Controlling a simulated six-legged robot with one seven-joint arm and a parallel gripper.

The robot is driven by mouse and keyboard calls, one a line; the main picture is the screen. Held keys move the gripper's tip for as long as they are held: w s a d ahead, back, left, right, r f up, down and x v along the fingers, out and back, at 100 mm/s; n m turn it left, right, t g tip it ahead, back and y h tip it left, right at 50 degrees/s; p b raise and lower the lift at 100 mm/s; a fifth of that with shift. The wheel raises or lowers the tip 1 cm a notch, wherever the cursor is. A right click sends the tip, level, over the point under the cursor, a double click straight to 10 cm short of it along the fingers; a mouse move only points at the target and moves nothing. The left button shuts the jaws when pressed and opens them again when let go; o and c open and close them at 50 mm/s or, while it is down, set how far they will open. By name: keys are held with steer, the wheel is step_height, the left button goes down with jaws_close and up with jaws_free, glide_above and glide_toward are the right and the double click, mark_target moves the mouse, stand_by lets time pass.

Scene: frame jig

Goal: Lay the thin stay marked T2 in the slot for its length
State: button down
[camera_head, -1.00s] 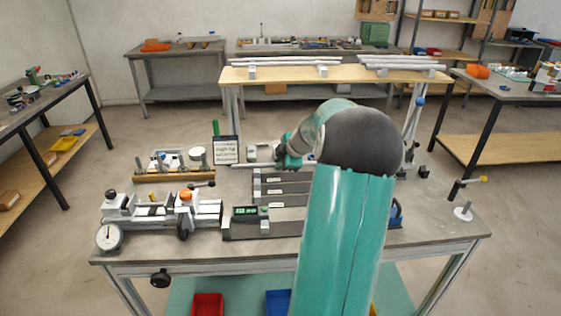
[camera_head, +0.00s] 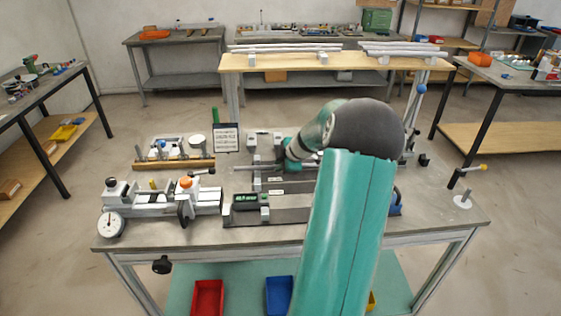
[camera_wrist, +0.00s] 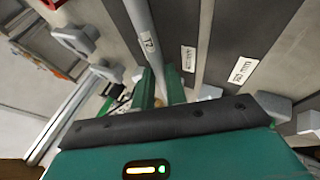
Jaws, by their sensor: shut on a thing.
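My gripper (camera_wrist: 160,88) is shut on the thin grey stay, whose T2 tag (camera_wrist: 149,44) faces the wrist camera. In the head view the stay (camera_head: 244,168) lies crosswise over the rear part of the slotted jig, its left end sticking out past the jig. My gripper in the head view (camera_head: 290,163) is at the back of the jig, partly hidden by my arm. The dark slotted jig (camera_head: 290,188) has parallel lanes with white length labels; two labels (camera_wrist: 188,60) (camera_wrist: 243,70) show right of the stay in the wrist view. I cannot tell whether the stay touches a slot floor.
A measuring fixture with a dial (camera_head: 110,224) stands at front left, and a wooden-based holder (camera_head: 174,164) behind it. A sign (camera_head: 226,138) stands behind the jig. A raised rack (camera_head: 345,62) holds light rods at the back.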

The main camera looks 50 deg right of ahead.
steer(key=c, duration=1.3)
jaws_free()
steer(key=shift+c, duration=0.2)
steer(key=shift+f, duration=0.1)
steer(key=v, duration=1.4)
